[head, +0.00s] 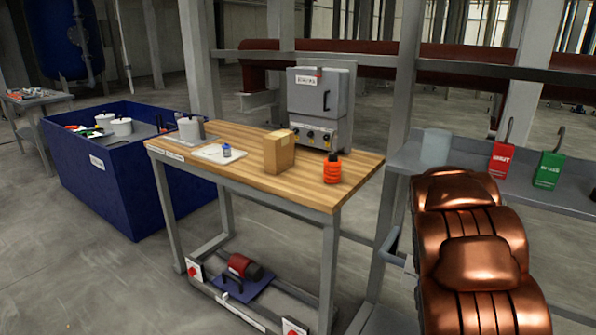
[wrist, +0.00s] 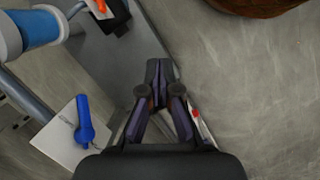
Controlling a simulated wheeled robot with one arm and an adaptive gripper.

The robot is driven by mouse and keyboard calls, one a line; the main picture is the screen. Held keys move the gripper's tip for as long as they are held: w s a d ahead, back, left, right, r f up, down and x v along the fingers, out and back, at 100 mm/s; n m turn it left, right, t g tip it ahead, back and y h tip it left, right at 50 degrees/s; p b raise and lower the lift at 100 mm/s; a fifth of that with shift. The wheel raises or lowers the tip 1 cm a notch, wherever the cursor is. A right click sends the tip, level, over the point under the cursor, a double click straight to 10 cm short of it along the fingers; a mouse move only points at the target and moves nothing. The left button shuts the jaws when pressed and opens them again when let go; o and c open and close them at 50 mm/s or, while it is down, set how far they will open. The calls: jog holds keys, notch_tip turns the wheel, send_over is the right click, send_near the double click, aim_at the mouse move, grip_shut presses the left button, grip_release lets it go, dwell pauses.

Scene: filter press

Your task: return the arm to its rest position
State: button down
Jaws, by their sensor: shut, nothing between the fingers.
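My gripper (wrist: 159,85) shows in the wrist view, pointing away from the camera with its fingers together and nothing between them. Grey floor lies below and to the right of it, and a grey surface edge runs beside it on the left. In the head view my copper-coloured arm (head: 478,250) fills the lower right, beside the grey shelf. My gripper does not show in the head view.
A wooden-topped workbench (head: 345,168) holds an orange bottle (head: 333,168), a cardboard box (head: 279,151) and a grey oven (head: 316,105). A grey shelf (head: 405,160) carries red (head: 500,160) and green (head: 548,170) containers. A blue-handled valve (wrist: 85,122) shows in the wrist view.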

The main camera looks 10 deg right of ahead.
jog(key=s+a+r+m+b, duration=0.1)
jog(key=s+a+r, duration=0.2)
jog(key=a, duration=0.4)
jog(key=s+a+r+y+b, duration=0.1)
jog(key=s+a+r, duration=0.25)
jog(key=a, duration=0.35)
jog(key=s+a+r+m+b, duration=0.15)
jog(key=s+a, duration=0.25)
jog(key=a, duration=0.4)
jog(key=s+a+r+b, duration=0.1)
jog(key=s+a, duration=0.4)
jog(key=s, duration=0.3)
notch_tip(320, 180, up, 25)
jog(key=s+p, duration=0.1)
jog(key=p, duration=2.2)
jog(key=shift+f+t, duration=0.2)
jog(key=shift+t, duration=0.1)
jog(key=shift+d, duration=0.15)
